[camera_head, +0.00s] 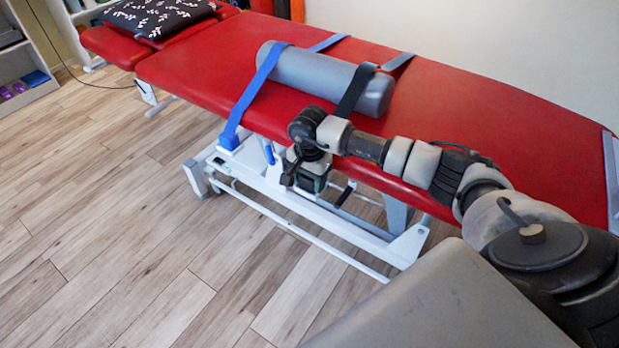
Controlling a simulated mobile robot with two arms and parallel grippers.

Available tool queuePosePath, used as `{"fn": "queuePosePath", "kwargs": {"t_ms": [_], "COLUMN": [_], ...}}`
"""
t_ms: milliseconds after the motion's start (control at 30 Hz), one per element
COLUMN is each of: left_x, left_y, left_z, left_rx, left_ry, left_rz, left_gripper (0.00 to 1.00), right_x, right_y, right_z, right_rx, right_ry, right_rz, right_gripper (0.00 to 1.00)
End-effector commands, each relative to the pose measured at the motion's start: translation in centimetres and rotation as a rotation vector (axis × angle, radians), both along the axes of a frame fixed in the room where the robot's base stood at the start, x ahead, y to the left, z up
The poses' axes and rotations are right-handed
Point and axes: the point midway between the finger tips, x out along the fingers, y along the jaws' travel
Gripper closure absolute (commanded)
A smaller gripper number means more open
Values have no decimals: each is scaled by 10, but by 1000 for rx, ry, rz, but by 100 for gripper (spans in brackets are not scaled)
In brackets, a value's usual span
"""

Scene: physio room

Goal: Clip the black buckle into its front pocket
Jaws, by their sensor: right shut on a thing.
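My right gripper (291,180) hangs down at the front edge of the red treatment table (480,115), beside its white frame. It is shut on what seems to be the black buckle, too small and dark to make out. The black strap (354,92) runs over the right part of the grey bolster (316,76) and down behind my right arm, which hides its lower end. The black buckle's front pocket cannot be made out; my gripper and wrist cover that part of the frame. My left gripper is not in view.
A blue strap (255,92) crosses the bolster's left end and comes down to the frame's front left. A patterned pillow (155,14) lies on the table's far left. A grey surface (440,305) fills the lower right. The wooden floor at left is clear.

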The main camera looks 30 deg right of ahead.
Motion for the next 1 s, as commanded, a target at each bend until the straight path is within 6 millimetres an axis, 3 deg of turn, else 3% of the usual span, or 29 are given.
{"fn": "queuePosePath", "kwargs": {"t_ms": [67, 100, 300, 667, 1000], "left_x": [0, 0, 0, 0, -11], "left_y": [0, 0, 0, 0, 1], "left_z": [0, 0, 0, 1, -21], "left_rx": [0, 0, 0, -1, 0], "left_ry": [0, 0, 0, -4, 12], "left_rz": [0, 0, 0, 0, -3], "left_gripper": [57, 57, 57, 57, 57], "right_x": [0, 0, 0, 0, 1], "right_y": [0, 0, 0, 0, 0], "right_z": [0, 0, 0, 8, 73], "right_rx": [0, 0, 0, 0, -1], "right_ry": [-1, -1, 0, -2, -5], "right_rz": [0, 0, 0, 1, 0], "right_gripper": [71, 44, 15, 15, 15]}}
